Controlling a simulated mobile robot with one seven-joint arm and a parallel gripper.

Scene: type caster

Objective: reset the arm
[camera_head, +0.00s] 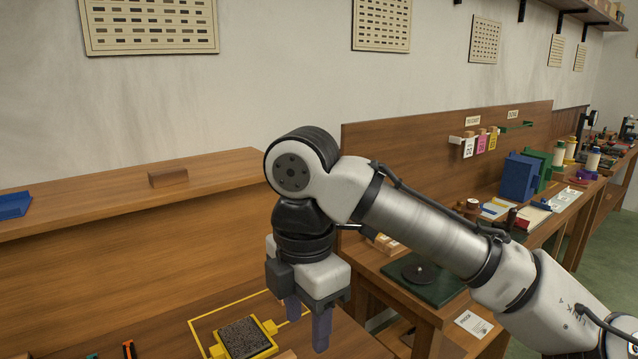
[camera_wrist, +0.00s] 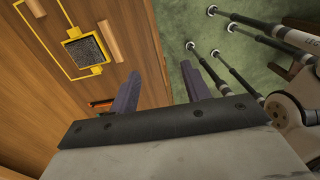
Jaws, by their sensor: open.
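My gripper (camera_head: 307,322) hangs at the end of my bent arm in the head view, pointing down over the right part of the wooden workbench. Its two dark purple fingers are apart with nothing between them. In the wrist view my gripper (camera_wrist: 165,90) also shows open and empty, with one finger over the bench and the other over the green floor (camera_wrist: 235,50). A yellow-framed dark textured block (camera_head: 245,338) lies on the bench just left of the fingers. It also shows in the wrist view (camera_wrist: 84,50), inside a yellow outline.
A raised wooden shelf (camera_head: 100,203) holds a small wooden block (camera_head: 168,177) and a blue tray (camera_head: 14,205). At right, a second bench carries a dark green board (camera_head: 440,287), blue holders (camera_head: 519,177) and other items. Orange-and-black pieces (camera_wrist: 101,103) lie near the bench edge.

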